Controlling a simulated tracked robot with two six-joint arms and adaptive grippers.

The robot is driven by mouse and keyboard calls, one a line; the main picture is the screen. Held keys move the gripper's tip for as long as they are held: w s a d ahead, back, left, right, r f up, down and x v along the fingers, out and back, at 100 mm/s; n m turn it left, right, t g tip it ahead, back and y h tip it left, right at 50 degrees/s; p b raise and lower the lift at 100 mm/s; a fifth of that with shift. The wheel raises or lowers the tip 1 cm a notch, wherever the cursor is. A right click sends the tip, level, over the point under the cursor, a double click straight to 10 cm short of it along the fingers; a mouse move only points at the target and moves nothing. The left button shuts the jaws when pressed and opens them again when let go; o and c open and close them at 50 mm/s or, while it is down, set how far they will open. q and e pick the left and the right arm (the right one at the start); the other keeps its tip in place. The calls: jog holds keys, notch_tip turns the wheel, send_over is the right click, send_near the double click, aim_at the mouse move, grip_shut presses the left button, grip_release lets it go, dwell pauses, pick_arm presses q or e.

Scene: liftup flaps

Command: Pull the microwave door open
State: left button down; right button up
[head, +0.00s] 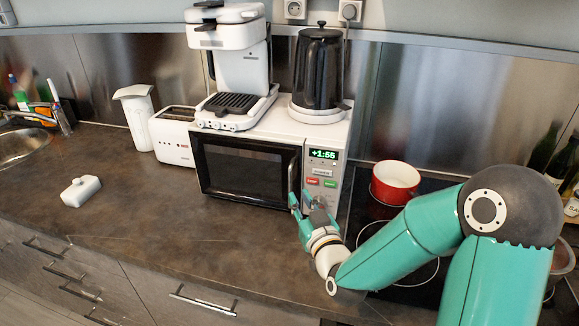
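The white microwave (325,136) stands on the counter against the back wall. Its dark-windowed door (243,172) looks shut, flush with the front. The upright door handle (292,172) is at the door's right edge, beside the control panel. My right gripper (303,198) is at the lower part of the handle, coming from the lower right. Its fingers partly cover the handle and panel. Whether they are closed on the handle is too small to tell. My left gripper is out of view.
A coffee machine (231,50) and a black kettle (318,68) stand on the microwave. A toaster (173,136) and a white jug (136,112) are to its left. A red pot (395,182) sits on the hob at right. The counter before the door is clear, with a butter dish (81,190) further left.

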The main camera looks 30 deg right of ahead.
aim_at(290, 182)
jog(key=p+x, duration=0.2)
jog(key=x, duration=0.6)
jog(key=shift+c, duration=0.4)
grip_shut()
jog(key=shift+a, duration=0.1)
